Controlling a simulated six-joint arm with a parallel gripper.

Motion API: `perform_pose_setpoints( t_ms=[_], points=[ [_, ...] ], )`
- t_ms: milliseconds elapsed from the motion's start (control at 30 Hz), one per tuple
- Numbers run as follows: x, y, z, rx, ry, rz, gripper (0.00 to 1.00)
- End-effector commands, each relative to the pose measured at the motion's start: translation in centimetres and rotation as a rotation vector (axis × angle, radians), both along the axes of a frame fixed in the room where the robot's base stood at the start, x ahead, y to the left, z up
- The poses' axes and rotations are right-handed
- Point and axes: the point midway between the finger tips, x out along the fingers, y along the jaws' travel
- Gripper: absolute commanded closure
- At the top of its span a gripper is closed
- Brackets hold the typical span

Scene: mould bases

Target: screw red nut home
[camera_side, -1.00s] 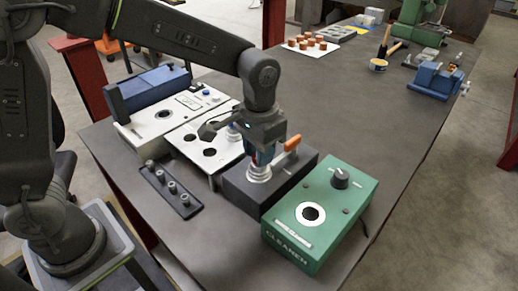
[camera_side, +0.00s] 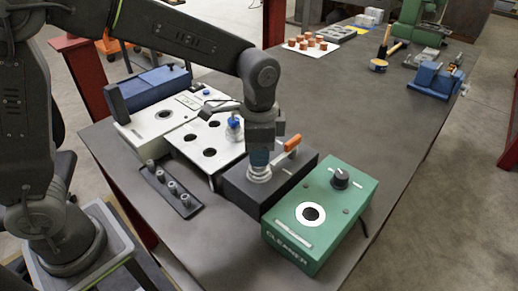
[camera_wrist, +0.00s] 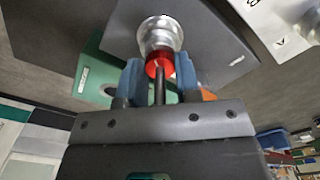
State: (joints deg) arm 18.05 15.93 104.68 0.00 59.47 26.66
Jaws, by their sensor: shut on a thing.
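The red nut (camera_wrist: 160,63) shows in the wrist view on top of a silver, ringed metal mould base (camera_wrist: 160,35). My gripper (camera_wrist: 159,72) has its two blue fingers on either side of the nut and is shut on it. A thin dark rod in front covers part of the nut. In the side view my gripper (camera_side: 259,165) points straight down over the mould base (camera_side: 258,174), which stands upright on a dark block (camera_side: 240,188). The nut is hidden behind the fingers there, and I cannot tell how far down it sits.
An orange-handled lever (camera_side: 292,144) stands on the block just right of my gripper. The green cleaner box (camera_side: 330,205) is at front right. A white plate with holes (camera_side: 190,133) holds a blue-topped metal piece (camera_side: 234,128) at left. A dark rack (camera_side: 180,200) holds several small posts.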

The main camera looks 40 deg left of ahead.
Motion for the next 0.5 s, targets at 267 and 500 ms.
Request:
perform_pose_setpoints(
  t_ms=[267,500],
  points=[
    [0.1,-0.06,0.27,-0.002,-0.006,-0.015,0.93],
    [0.11,-0.06,0.28,-0.003,-0.007,-0.014,0.66]
  ],
)
